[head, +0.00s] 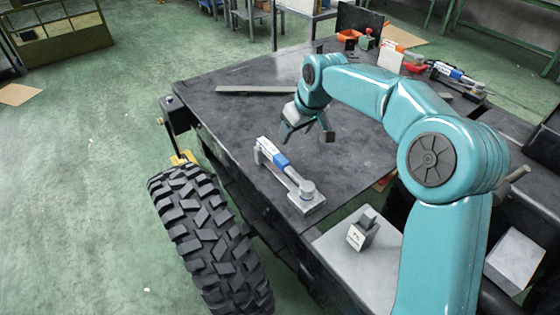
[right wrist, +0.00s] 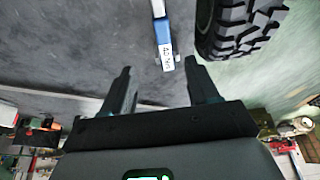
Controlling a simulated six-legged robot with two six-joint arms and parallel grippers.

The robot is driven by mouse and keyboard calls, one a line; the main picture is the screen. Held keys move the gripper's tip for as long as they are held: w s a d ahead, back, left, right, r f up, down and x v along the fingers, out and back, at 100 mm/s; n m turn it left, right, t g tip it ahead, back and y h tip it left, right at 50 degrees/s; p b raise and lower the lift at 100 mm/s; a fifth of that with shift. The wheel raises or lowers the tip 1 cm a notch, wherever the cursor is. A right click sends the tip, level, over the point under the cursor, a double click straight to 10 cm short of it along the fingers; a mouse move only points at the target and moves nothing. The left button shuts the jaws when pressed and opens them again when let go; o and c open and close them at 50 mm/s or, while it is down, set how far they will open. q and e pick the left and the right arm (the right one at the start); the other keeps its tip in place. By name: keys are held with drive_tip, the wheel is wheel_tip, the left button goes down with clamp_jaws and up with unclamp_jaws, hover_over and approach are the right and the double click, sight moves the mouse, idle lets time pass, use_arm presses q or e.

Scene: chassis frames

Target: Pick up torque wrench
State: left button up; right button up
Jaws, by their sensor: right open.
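The torque wrench (head: 283,163) has a white and blue handle and a silver head. It rests on a grey stand (head: 307,205) near the edge of the dark chassis top (head: 235,95). My right gripper (head: 306,137) is open and empty, above the chassis top and just beyond the wrench in the head view. In the right wrist view, the open fingers of my right gripper (right wrist: 158,66) point toward the wrench's labelled end (right wrist: 167,50), which shows near the gap between them. The wrench's head is out of that view. My left gripper is not in view.
A large black tyre (head: 205,235) stands beside the chassis, close to the wrench. A small grey block (head: 362,232) sits on a plate at the front. A flat dark bar (head: 255,89) lies farther back. Another blue-handled tool (head: 452,72) and orange bins are at the back right.

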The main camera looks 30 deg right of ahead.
sight(281, 158)
drive_tip(key=x, duration=0.9)
drive_tip(key=shift+s+f+b, duration=0.25)
drive_tip(key=shift+f+b, duration=0.05)
drive_tip(key=shift+a+x, duration=0.15)
drive_tip(key=shift+x, duration=1.4)
drive_tip(key=shift+a+x, duration=0.1)
drive_tip(key=shift+x, duration=1.5)
drive_tip(key=shift+s+r, duration=0.1)
drive_tip(key=shift+r, duration=0.05)
drive_tip(key=c, duration=0.4)
clamp_jaws()
